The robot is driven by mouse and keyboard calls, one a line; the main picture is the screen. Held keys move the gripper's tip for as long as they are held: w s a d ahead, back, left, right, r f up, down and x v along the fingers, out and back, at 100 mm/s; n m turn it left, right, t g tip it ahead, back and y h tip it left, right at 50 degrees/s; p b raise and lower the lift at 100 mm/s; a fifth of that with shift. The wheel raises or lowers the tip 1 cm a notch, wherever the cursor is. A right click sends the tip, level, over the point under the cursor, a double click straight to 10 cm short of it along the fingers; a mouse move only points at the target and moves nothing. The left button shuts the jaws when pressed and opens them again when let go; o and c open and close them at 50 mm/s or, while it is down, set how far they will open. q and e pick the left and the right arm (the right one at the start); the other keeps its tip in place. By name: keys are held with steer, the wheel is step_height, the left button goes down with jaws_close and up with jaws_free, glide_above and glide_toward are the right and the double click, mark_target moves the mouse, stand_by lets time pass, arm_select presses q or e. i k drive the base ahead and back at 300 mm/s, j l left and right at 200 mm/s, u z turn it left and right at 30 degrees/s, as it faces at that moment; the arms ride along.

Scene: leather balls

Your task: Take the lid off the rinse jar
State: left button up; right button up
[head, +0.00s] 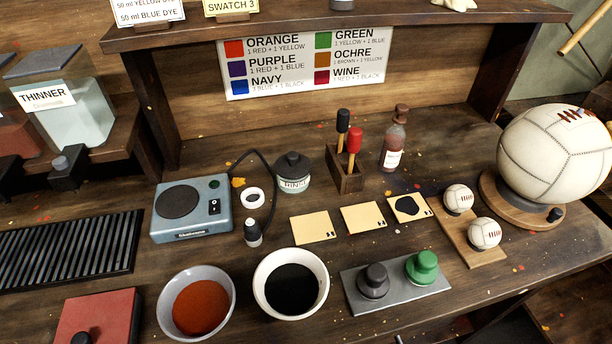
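The rinse jar (293,184) stands on the bench right of the blue-grey hot plate. Its label is partly legible, reading something like "RINSE". Its dark lid (292,164), with a small knob on top, sits on the jar. Neither of my grippers shows in the head view.
A dark cable runs from the hot plate (193,208) close by the jar's left side. A small white ring (253,197) and a dropper bottle (253,233) stand in front of it. A wooden holder with daubers (345,172) and a brown bottle (394,140) stand to the right. Bowls (262,290) sit nearer.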

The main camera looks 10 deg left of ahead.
mark_target(293, 166)
steer(key=k+j+z, duration=0.2)
steer(key=z, duration=0.25)
steer(key=k+j+z, duration=0.15)
steer(key=z, duration=0.35)
steer(key=k+z, duration=0.25)
steer(key=z, duration=0.2)
